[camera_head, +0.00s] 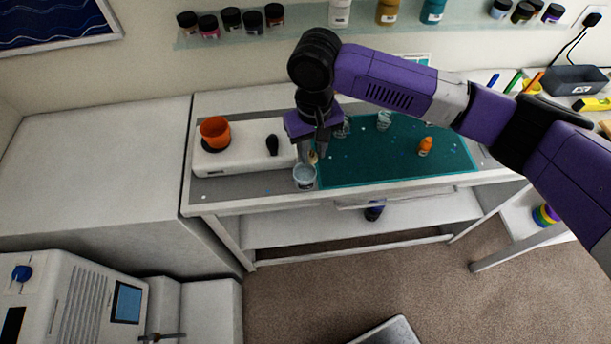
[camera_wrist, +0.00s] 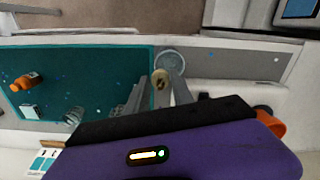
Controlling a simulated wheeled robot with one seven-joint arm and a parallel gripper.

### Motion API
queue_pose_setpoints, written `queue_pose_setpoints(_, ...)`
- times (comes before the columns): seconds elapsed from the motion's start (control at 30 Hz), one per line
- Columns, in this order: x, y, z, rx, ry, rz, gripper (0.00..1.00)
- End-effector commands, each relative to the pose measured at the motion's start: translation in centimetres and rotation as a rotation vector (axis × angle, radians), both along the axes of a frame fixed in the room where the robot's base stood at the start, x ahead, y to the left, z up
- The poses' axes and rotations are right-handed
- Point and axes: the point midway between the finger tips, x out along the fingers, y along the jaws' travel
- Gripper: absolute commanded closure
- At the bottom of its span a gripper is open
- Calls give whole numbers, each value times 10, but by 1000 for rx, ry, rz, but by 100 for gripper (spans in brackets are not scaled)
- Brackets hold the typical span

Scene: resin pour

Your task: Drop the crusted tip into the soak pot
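My gripper (camera_head: 314,152) points down over the front of the workbench, near the left edge of the teal mat. Its two fingers (camera_wrist: 163,82) are closed around the crusted tip, a small tan-yellow piece with a dark centre (camera_wrist: 161,78). The tip also shows as a small pale spot below the fingers in the head view (camera_head: 313,158). The soak pot (camera_head: 305,177) is a small clear cup with bluish liquid on the bench, left of the mat. In the wrist view the pot (camera_wrist: 169,58) shows just beyond the tip. The tip appears above the bench, close to the pot.
The teal mat (camera_head: 400,165) carries an orange bottle (camera_head: 425,146) and clear cups (camera_head: 384,121). A white box-shaped device (camera_head: 235,162) with an orange cup (camera_head: 215,131) stands left of the pot. A glass shelf of jars (camera_head: 400,27) runs above the bench. The bench's front edge is near the pot.

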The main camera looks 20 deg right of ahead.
Motion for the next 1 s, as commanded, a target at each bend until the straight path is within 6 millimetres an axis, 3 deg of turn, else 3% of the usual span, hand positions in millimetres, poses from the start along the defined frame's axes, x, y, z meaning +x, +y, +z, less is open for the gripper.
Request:
queue_pose_setpoints(0.03,0,0,0,0,0,0,60)
queue_pose_setpoints(0.1,0,0,0,0,0,0,50)
queue_pose_setpoints(0.47,0,0,5,1,-1,0,50)
queue_pose_setpoints(0.83,1,0,59,-1,-3,2,50)
queue_pose_setpoints(1.0,0,0,75,0,-1,1,50)
